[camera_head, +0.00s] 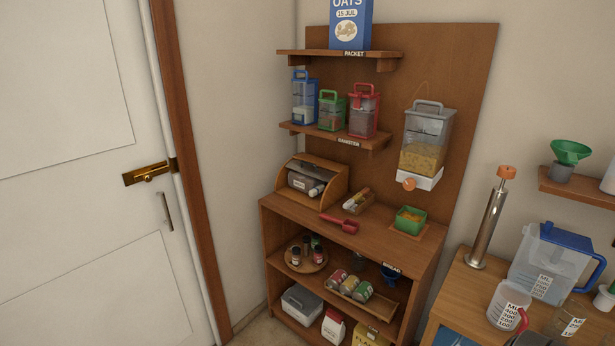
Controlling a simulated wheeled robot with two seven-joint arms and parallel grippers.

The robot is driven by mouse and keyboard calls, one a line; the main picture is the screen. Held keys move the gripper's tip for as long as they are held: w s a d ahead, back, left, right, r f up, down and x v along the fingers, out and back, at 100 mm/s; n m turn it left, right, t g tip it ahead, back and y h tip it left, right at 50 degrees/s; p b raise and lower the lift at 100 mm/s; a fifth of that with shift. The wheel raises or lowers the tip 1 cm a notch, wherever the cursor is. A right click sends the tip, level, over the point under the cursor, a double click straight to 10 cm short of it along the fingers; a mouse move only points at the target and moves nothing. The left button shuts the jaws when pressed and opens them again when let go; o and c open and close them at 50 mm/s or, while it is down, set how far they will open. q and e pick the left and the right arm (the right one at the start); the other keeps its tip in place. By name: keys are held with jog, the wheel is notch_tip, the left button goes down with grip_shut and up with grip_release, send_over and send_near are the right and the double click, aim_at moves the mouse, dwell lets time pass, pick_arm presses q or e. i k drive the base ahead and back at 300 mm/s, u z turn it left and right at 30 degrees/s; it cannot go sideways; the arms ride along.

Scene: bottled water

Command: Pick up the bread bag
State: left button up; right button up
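A wooden bread box (341,187) with a curved, see-through front stands on top of the brown cabinet at its left end. A pale labelled thing (300,182) shows inside its front, and a small whitish roll-like thing (317,190) is beside it. I cannot tell whether either is the bread bag. Neither of my grippers is in view.
The cabinet (385,231) also carries a red scoop (339,223) and a green tub (409,219). A dispenser (426,143) hangs above. Cans (349,285) and jars fill the shelf below. A white door (75,230) is at left; a table with jugs (550,262) is at right.

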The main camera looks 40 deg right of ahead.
aim_at(313, 186)
jog(key=z, duration=0.35)
jog(key=i, duration=1)
jog(key=z, duration=1.5)
jog(key=i, duration=0.7)
jog(key=z, duration=0.7)
